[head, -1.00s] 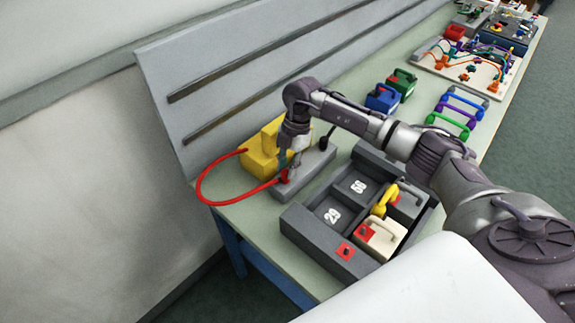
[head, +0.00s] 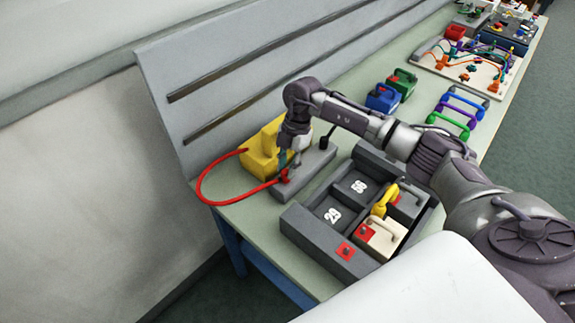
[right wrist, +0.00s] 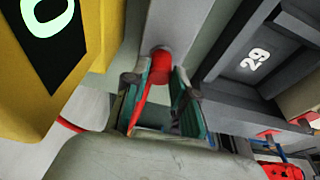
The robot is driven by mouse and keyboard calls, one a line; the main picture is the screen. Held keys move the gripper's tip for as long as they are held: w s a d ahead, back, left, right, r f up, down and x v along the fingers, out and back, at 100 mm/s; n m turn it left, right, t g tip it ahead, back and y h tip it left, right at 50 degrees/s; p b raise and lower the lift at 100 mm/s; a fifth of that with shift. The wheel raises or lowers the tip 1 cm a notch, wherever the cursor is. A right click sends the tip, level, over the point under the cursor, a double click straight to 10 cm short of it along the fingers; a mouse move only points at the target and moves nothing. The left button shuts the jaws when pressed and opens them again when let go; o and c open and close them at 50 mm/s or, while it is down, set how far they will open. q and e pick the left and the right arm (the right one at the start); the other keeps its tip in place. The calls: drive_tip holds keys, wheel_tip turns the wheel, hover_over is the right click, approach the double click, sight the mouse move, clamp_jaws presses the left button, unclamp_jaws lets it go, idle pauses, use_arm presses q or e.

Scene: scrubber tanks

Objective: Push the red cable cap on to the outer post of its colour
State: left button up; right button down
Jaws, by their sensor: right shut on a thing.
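The red cable cap (right wrist: 160,64) is between the fingers of my right gripper (right wrist: 161,80), which is shut on it. In the head view, this gripper (head: 288,164) is low over the near end of the grey block (head: 313,167), with the red cap (head: 283,176) at its tips. The red cable (head: 203,181) loops left from the cap to the yellow block (head: 263,152). A dark post (head: 327,140) stands at the grey block's far end. Any post under the cap is hidden, and I cannot tell how far the cap is on. My left gripper is not in view.
A dark compartment tray (head: 303,230) stands just right of the grey block and holds a cream block (head: 381,240). Blue (head: 383,98) and green (head: 402,84) blocks stand farther back. A slotted backboard (head: 225,85) rises behind the yellow block.

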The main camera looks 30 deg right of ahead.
idle(0.3)
drive_tip(key=shift+r, duration=0.15)
drive_tip(key=shift+s+a+p+v, duration=0.1)
drive_tip(key=shift+a+p+v, duration=0.05)
drive_tip(key=shift+p+v, duration=0.6)
drive_tip(key=shift+s+a+p+v, duration=0.1)
drive_tip(key=shift+a+p+v, duration=0.1)
drive_tip(key=shift+p+v, duration=0.55)
drive_tip(key=shift+a+p+v, duration=0.15)
drive_tip(key=shift+p+v, duration=0.5)
drive_tip(key=shift+v, duration=0.2)
drive_tip(key=shift+r, duration=0.15)
wheel_tip(320, 180, up, 5)
drive_tip(key=m+p, duration=0.1)
drive_tip(key=p, duration=0.1)
drive_tip(key=m+p, duration=0.1)
drive_tip(key=p, duration=0.2)
drive_tip(key=shift+f+t, duration=0.25)
drive_tip(key=shift+t, duration=0.05)
